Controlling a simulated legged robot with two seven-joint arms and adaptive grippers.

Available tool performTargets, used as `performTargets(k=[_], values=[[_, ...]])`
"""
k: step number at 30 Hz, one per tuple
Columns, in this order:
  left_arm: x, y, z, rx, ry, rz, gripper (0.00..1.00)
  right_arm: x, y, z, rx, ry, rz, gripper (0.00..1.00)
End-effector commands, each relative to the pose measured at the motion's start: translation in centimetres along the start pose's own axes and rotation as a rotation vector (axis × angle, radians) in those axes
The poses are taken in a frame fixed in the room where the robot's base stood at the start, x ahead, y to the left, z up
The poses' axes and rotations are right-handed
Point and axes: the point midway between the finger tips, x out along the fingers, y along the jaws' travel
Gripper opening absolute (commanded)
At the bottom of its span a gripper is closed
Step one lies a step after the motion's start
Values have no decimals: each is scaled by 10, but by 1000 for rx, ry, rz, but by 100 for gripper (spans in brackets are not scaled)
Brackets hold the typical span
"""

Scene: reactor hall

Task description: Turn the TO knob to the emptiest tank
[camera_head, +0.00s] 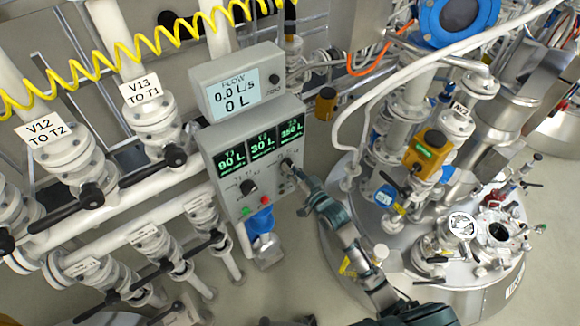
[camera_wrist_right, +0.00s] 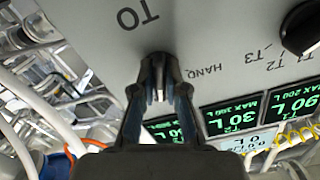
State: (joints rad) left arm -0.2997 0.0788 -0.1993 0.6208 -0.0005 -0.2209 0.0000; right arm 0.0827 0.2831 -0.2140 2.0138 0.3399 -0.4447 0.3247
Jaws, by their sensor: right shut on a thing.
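The control panel (camera_head: 220,148) stands in the middle of the head view with three green-lit tank displays. The left reads 90 L (camera_head: 231,162), the middle 30 L (camera_head: 262,144); the right display (camera_head: 291,129) is hard to read. My right gripper (camera_head: 289,168) reaches the panel's right side from below. In the right wrist view its fingers (camera_wrist_right: 158,85) are shut on the TO knob (camera_wrist_right: 157,66), under the upside-down "TO" label (camera_wrist_right: 137,17). The fingers hide most of the knob, so its setting cannot be told. My left gripper is not in view.
A second black knob (camera_head: 248,187) sits left on the panel, also in the right wrist view (camera_wrist_right: 303,30). Green and red buttons (camera_head: 254,205) lie below. A flow meter (camera_head: 240,92) reads 0.0 L/s. Valves and pipes fill the left; a steel vessel (camera_head: 440,270) stands right.

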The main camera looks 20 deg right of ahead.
Motion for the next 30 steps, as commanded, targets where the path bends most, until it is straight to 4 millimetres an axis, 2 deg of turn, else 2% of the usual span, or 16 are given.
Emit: performTargets(k=[1,14,15,17,18,26,30], values=[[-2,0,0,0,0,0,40,0,0,-8,2,18,-2,0],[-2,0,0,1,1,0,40,1,0,-8,8,20,-2,0],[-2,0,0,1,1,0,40,1,0,-8,8,20,-2,20],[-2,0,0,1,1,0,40,1,0,-8,8,18,-2,35],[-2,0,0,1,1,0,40,1,0,-7,9,16,-2,38],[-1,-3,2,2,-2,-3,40,0,0,-3,10,8,-1,38],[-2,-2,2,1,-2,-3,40,-12,1,-2,10,6,0,38]])
